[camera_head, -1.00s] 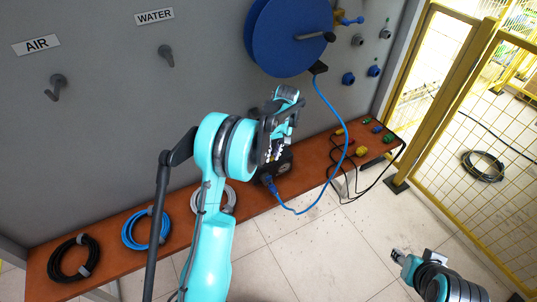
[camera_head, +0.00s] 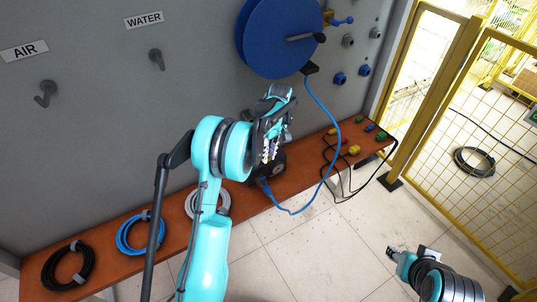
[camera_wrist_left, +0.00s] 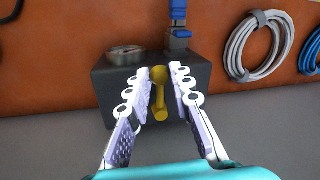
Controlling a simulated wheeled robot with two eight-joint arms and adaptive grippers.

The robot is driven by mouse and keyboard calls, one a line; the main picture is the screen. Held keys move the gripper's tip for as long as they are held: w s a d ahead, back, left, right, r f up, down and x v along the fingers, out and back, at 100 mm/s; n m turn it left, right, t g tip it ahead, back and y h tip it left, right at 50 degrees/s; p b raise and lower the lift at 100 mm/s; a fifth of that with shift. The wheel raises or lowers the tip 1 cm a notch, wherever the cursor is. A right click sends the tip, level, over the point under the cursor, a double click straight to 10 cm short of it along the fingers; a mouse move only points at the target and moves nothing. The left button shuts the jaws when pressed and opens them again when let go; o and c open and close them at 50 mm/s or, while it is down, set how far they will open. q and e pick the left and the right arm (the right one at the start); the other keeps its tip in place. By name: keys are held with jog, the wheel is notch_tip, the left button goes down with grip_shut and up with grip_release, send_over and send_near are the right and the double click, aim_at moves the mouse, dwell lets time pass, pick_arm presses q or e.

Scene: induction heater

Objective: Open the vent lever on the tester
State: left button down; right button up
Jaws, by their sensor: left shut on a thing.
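The tester is a dark box on the brown shelf, in the left wrist view (camera_wrist_left: 110,84) and partly behind my left gripper in the head view (camera_head: 279,172). It carries a round gauge (camera_wrist_left: 126,54) and a blue hose fitting (camera_wrist_left: 179,36). Its yellow vent lever (camera_wrist_left: 160,97) shows between my left fingers, its stem toward me. My left gripper (camera_wrist_left: 161,76) is shut on the lever, one finger on each side; it also shows in the head view (camera_head: 269,150). My right gripper (camera_head: 394,252) is over the floor at lower right, too small to tell its opening.
The brown shelf (camera_head: 182,216) holds coiled black (camera_head: 68,267), blue (camera_head: 140,233) and grey hoses (camera_head: 216,205). A blue reel (camera_head: 270,40) is on the wall, its blue hose (camera_head: 336,130) running to the tester. Yellow fencing (camera_head: 440,105) stands at right.

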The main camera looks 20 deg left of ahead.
pick_arm(q)
jog(key=c, duration=1.3)
grip_release()
jog(key=shift+w, duration=0.1)
jog(key=shift+c, duration=0.2)
